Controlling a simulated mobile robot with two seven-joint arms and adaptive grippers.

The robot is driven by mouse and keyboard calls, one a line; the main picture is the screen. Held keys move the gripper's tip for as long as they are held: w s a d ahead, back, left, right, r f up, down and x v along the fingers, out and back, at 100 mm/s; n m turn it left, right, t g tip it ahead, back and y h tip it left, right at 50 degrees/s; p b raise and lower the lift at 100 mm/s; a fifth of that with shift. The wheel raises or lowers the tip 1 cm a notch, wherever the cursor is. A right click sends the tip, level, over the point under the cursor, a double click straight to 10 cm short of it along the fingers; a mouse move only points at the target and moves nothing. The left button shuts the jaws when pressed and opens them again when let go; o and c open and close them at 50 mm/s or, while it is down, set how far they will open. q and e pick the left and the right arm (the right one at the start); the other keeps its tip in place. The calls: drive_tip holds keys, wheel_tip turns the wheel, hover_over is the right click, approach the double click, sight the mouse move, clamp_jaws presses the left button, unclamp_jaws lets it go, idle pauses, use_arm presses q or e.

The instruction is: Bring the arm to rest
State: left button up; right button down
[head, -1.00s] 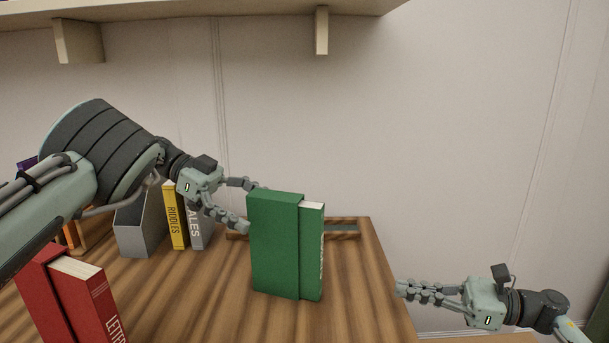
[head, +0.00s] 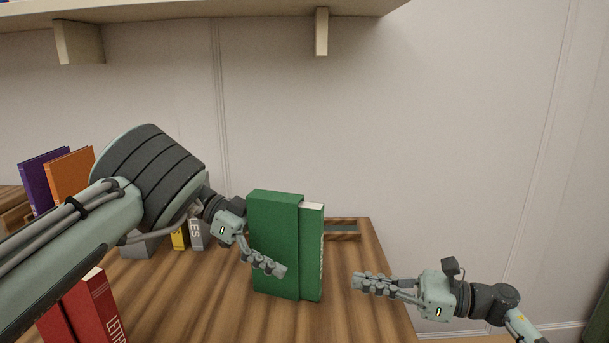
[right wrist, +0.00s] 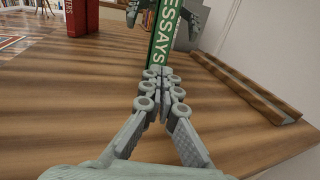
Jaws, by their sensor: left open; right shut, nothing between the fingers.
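A green book (head: 275,225) stands upright on the wooden table (head: 200,310). Its spine reads ESSAYS in the right wrist view (right wrist: 163,40). My left gripper (head: 266,262) is open at the book's left side. One finger crosses in front of the book's face; the other is hidden behind it in the head view. I cannot tell whether the fingers touch the book. My right gripper (head: 357,282) is shut and empty, right of the book, above the table's right end. Its closed fingers (right wrist: 160,85) point toward the book in the right wrist view.
Red books (head: 95,305) stand at the front left. A wooden tray (head: 343,236) lies behind the green book. A shelf (head: 200,24) hangs overhead.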

sight(321, 274)
drive_tip(key=x, duration=0.5)
drive_tip(key=shift+w+a+r, duration=0.1)
drive_tip(key=shift+a, duration=0.15)
drive_tip(key=shift+d, duration=0.1)
drive_tip(key=v, duration=0.7)
drive_tip(key=shift+d, duration=0.25)
drive_tip(key=shift+s+d, duration=0.25)
drive_tip(key=shift+d, duration=0.1)
